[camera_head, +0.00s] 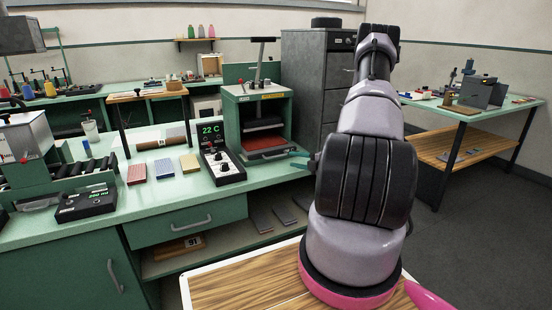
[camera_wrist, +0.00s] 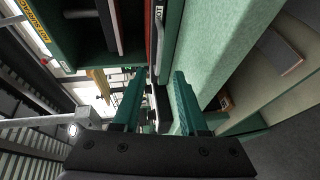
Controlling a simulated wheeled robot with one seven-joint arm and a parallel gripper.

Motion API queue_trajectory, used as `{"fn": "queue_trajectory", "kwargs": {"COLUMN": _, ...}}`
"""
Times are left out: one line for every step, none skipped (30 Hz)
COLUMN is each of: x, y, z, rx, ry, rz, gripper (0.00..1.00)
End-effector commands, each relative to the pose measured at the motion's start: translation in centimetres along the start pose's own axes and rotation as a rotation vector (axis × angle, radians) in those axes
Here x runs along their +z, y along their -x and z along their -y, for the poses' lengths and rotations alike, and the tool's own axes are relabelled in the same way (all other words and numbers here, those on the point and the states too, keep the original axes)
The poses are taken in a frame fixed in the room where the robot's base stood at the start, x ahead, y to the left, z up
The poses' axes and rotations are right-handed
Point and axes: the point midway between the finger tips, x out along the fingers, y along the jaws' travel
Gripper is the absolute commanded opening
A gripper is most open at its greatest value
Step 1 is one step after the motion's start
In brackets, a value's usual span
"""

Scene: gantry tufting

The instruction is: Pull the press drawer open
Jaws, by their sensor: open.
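The press (camera_head: 230,112) is a green box with a dark, open front on the counter. Its red drawer (camera_head: 268,155) sits low in the front and looks shut. In the wrist view the press (camera_wrist: 70,48) is at upper left, turned on its side. A red strip of the drawer (camera_wrist: 151,30) shows there, with a pale bar-like handle (camera_wrist: 159,35) beside it. My gripper (camera_wrist: 158,76) is open with its two green fingers apart, and nothing is clearly held.
A temperature controller (camera_head: 222,160) reading 22 C stands left of the press. The green counter (camera_head: 150,210) has an under-drawer and a shelf with flat plates. A grey cabinet (camera_head: 305,85) stands behind.

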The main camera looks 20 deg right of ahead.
Motion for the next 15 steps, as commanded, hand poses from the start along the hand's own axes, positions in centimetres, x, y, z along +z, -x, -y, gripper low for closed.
{"fn": "queue_trajectory", "kwargs": {"x": -0.1, "y": -0.8, "z": -0.1, "rx": 0.001, "ry": 0.003, "rz": -0.004, "gripper": 0.42}}
{"fn": "queue_trajectory", "kwargs": {"x": -0.1, "y": -1.3, "z": -0.1, "rx": 0.002, "ry": 0.004, "rz": -0.006, "gripper": 0.42}}
{"fn": "queue_trajectory", "kwargs": {"x": -0.2, "y": -2.0, "z": -0.1, "rx": 0.002, "ry": 0.004, "rz": -0.006, "gripper": 0.42}}
{"fn": "queue_trajectory", "kwargs": {"x": -0.2, "y": -2.5, "z": -0.1, "rx": 0.002, "ry": 0.005, "rz": -0.006, "gripper": 0.42}}
{"fn": "queue_trajectory", "kwargs": {"x": -0.2, "y": -3.2, "z": -0.1, "rx": 0.001, "ry": 0.006, "rz": -0.007, "gripper": 0.42}}
{"fn": "queue_trajectory", "kwargs": {"x": -0.2, "y": -4.0, "z": -0.1, "rx": 0.001, "ry": 0.005, "rz": -0.007, "gripper": 0.42}}
{"fn": "queue_trajectory", "kwargs": {"x": -0.2, "y": -4.5, "z": -0.1, "rx": 0.001, "ry": 0.005, "rz": -0.007, "gripper": 0.42}}
{"fn": "queue_trajectory", "kwargs": {"x": -0.2, "y": -5.1, "z": -0.1, "rx": 0.001, "ry": 0.005, "rz": -0.006, "gripper": 0.42}}
{"fn": "queue_trajectory", "kwargs": {"x": -0.2, "y": -5.9, "z": -0.1, "rx": 0.000, "ry": 0.007, "rz": -0.008, "gripper": 0.42}}
{"fn": "queue_trajectory", "kwargs": {"x": -0.2, "y": -6.4, "z": -0.1, "rx": 0.000, "ry": 0.007, "rz": -0.007, "gripper": 0.42}}
{"fn": "queue_trajectory", "kwargs": {"x": -0.2, "y": -6.9, "z": -0.1, "rx": 0.001, "ry": 0.006, "rz": -0.006, "gripper": 0.42}}
{"fn": "queue_trajectory", "kwargs": {"x": -0.2, "y": -7.6, "z": -0.1, "rx": 0.001, "ry": 0.006, "rz": -0.007, "gripper": 0.42}}
{"fn": "queue_trajectory", "kwargs": {"x": -0.3, "y": -8.0, "z": -0.1, "rx": 0.001, "ry": 0.007, "rz": -0.007, "gripper": 0.42}}
{"fn": "queue_trajectory", "kwargs": {"x": -0.2, "y": -8.4, "z": -0.1, "rx": 0.000, "ry": 0.007, "rz": -0.007, "gripper": 0.42}}
{"fn": "queue_trajectory", "kwargs": {"x": -0.2, "y": -8.8, "z": -0.1, "rx": 0.001, "ry": 0.007, "rz": -0.006, "gripper": 0.42}}
